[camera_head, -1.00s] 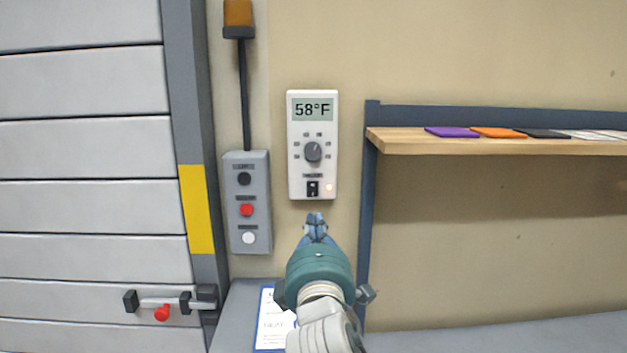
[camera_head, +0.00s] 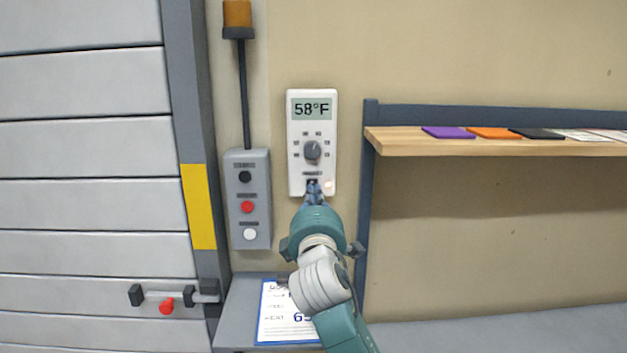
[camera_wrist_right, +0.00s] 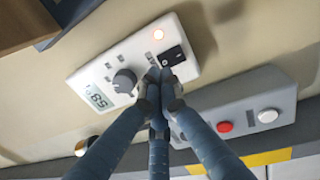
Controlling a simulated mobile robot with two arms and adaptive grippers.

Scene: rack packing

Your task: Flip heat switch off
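The white thermostat (camera_head: 324,137) hangs on the wall and reads 58°F, with a round dark knob (camera_head: 313,151) below its display. My left gripper is not in view.
A grey button box (camera_head: 248,199) with black, red and white buttons is left of the thermostat. A wooden shelf (camera_head: 400,141) with coloured flat items is on the right. A clipboard sheet (camera_head: 285,318) lies on the grey surface below.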

